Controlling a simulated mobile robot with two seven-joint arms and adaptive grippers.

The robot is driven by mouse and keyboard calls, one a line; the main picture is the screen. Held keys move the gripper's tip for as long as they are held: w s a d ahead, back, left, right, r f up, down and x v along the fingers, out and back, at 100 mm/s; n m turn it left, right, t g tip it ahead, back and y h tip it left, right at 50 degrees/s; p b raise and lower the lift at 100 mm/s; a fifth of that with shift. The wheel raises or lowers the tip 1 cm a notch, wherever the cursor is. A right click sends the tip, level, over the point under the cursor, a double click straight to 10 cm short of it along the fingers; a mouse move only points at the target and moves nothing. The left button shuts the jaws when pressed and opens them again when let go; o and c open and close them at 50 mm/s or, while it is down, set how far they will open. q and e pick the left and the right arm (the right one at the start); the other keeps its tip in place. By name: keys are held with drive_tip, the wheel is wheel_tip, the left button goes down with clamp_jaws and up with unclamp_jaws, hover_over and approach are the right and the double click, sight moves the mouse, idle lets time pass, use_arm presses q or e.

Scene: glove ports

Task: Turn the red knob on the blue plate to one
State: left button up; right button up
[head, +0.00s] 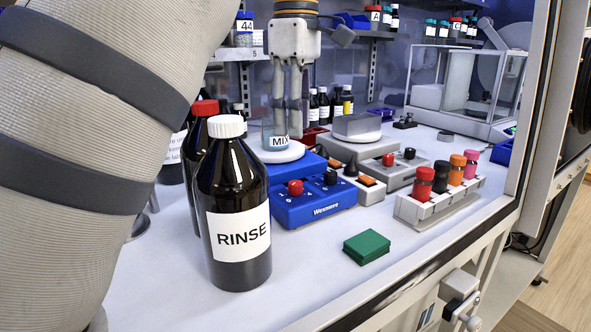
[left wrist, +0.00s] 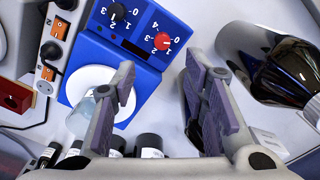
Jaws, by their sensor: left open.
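The blue plate (head: 318,207) is a blue box with a white round top at its back. Its red knob (head: 295,187) sits on the left of the front panel, beside a black knob (head: 330,177). The left wrist view shows the red knob (left wrist: 162,41) with digits around it; I cannot tell which one it points to. My left gripper (head: 291,128) hangs pointing down behind the red knob, over the white top. Its fingers are apart and empty in the left wrist view (left wrist: 160,78), touching no knob. My right gripper is not in view.
A dark RINSE bottle (head: 236,205) and a red-capped bottle stand left of the blue plate. A MIX beaker (head: 277,138) stands on the white top. A grey device with a red knob (head: 389,159), a vial rack (head: 420,208) and a green block (head: 366,246) are to the right.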

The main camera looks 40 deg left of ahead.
sight(296, 182)
use_arm(q)
wheel_tip(296, 182, down, 11)
drive_tip(key=shift+s+d+r+p, duration=0.1)
drive_tip(key=shift+s+r+p, duration=0.05)
drive_tip(key=shift+p, duration=0.25)
clamp_jaws()
